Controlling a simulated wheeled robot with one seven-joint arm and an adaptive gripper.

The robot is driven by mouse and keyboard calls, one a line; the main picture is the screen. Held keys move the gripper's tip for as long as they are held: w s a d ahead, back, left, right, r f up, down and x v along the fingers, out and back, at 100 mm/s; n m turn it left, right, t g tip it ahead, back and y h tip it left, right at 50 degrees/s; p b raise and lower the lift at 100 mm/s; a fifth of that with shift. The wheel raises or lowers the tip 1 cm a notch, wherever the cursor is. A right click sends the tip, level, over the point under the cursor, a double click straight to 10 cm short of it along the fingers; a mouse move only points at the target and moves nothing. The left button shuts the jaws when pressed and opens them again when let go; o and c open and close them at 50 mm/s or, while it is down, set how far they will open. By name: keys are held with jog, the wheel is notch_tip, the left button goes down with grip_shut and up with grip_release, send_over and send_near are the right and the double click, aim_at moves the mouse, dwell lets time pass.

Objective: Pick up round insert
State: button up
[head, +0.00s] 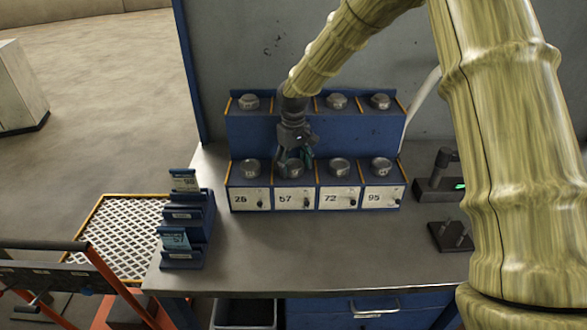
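Several round grey metal inserts sit on a blue two-tier rack (260,140). The front tier carries labels 26, 57, 72 and 95. My gripper (293,160) points down at the round insert (294,171) above label 57, with its fingers at the insert's upper part. Whether they touch or grip it cannot be made out. Other front inserts stand above 26 (250,169), 72 (339,167) and 95 (381,166). Back-tier inserts show at the left (249,101) and right (337,101); my arm hides part of the back tier.
A blue card holder (200,215) with cards stands on the grey bench (300,255), left of the rack. A dark device with a green light (440,185) is at the right. The bench in front of the rack is clear.

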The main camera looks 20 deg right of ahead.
jog(key=c, duration=1)
jog(key=shift+c, duration=0.6)
jog(key=shift+r, duration=0.15)
